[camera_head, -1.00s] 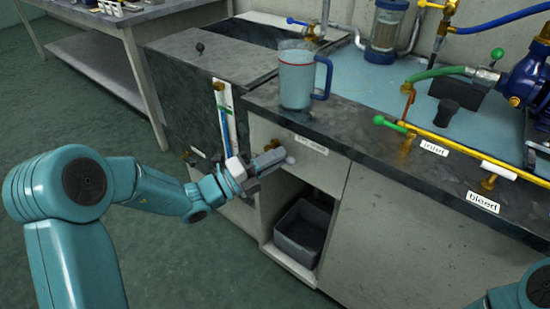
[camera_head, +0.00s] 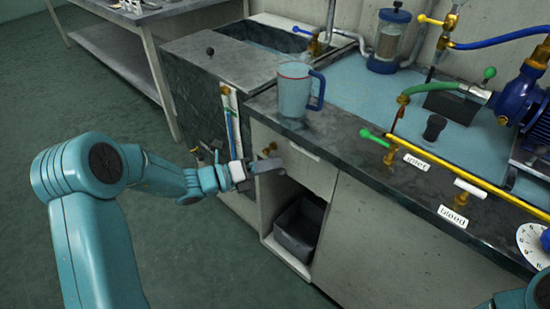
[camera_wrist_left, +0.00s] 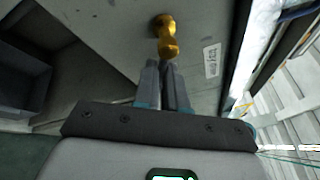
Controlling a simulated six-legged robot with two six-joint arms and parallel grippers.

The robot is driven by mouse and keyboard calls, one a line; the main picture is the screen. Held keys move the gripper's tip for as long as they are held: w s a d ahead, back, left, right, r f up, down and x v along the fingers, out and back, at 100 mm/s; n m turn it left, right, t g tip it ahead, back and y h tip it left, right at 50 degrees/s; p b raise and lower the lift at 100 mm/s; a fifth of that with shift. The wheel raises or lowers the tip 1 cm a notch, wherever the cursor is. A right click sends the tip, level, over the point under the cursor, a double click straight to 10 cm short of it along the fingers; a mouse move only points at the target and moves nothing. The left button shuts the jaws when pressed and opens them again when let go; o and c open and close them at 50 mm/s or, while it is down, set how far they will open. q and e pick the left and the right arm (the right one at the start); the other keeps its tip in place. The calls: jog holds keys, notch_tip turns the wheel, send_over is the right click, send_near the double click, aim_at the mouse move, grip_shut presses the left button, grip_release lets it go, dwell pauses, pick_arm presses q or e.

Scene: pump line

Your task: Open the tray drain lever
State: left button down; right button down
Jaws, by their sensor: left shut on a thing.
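The tray drain valve shows as a brass body (camera_head: 270,149) on the pale front panel under the counter edge. It also shows in the left wrist view (camera_wrist_left: 166,36), close in front of my fingers. My left gripper (camera_head: 267,166) is at this valve, and its fingers are close together, shut on the drain lever. In the left wrist view the fingers (camera_wrist_left: 162,72) lie just below the brass body and hide most of the lever, so its angle is hard to tell. My right gripper is out of view; only part of that arm shows at bottom right.
A clear jug (camera_head: 294,90) with a blue handle stands on the counter above. A dark bin (camera_head: 299,228) sits in the open bay below. Upright pipes (camera_head: 229,120) run left of the valve. Green-handled valves and a yellow pipe (camera_head: 447,170) lie right. Open floor is at left.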

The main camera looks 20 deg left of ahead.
pick_arm(q)
jog(key=m, duration=0.1)
jog(key=m+y, duration=0.1)
jog(key=m, duration=0.1)
jog(key=shift+w+a+f+g+p, duration=0.1)
jog(key=shift+a+f+g+p, duration=0.2)
jog(key=shift+a+p, duration=0.1)
jog(key=shift+w+a+f+m+y+b, duration=0.15)
jog(key=shift+a+m+y+b, duration=0.2)
jog(key=shift+m+y+b, duration=0.5)
jog(key=shift+w+a+f+m+y+b, duration=0.1)
jog(key=shift+a+m+y+b, duration=0.25)
jog(key=shift+m+y+b, duration=0.45)
jog(key=shift+w+a+f+m+y+b, duration=0.15)
jog(key=shift+a+m+y+b, duration=0.3)
jog(key=shift+m+b, duration=0.7)
jog(key=shift+d+r, duration=0.1)
jog(key=c, duration=1.2)
grip_release()
